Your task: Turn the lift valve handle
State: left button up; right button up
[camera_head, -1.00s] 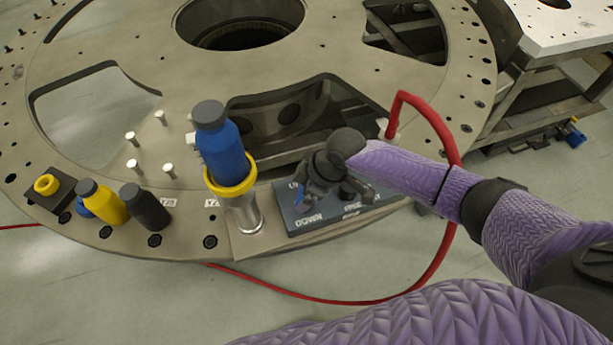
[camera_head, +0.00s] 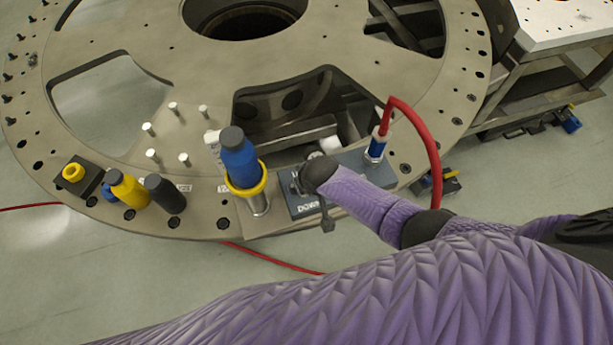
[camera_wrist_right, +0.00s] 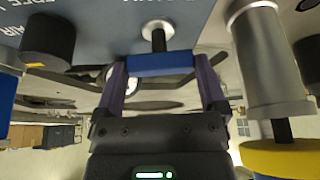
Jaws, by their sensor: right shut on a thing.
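The blue valve handle (camera_wrist_right: 160,64) shows in the right wrist view as a bar on a dark stem with a silver collar, in front of the blue-grey panel. My right gripper (camera_wrist_right: 161,70) has one finger at each end of this bar and is shut on it. In the head view my right arm reaches over the panel (camera_head: 303,210), where the word DOWN shows. My wrist (camera_head: 318,174) hides the handle there. My left gripper is not in view.
A blue bottle-shaped part (camera_head: 238,160) stands in a yellow-ringed holder left of the panel. A red hose (camera_head: 430,135) loops from a blue connector (camera_head: 376,149) at the right. Yellow (camera_head: 130,190) and black (camera_head: 165,194) cylinders and several pins stand on the turret plate (camera_head: 330,45).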

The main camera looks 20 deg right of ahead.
jog(key=shift+m+h, duration=0.3)
jog(key=shift+m, duration=0.5)
jog(key=shift+p, duration=0.3)
jog(key=o, duration=0.9)
jog(key=shift+a, duration=0.1)
jog(key=p+v, duration=0.5)
jog(key=v, duration=0.5)
jog(key=shift+w, duration=0.1)
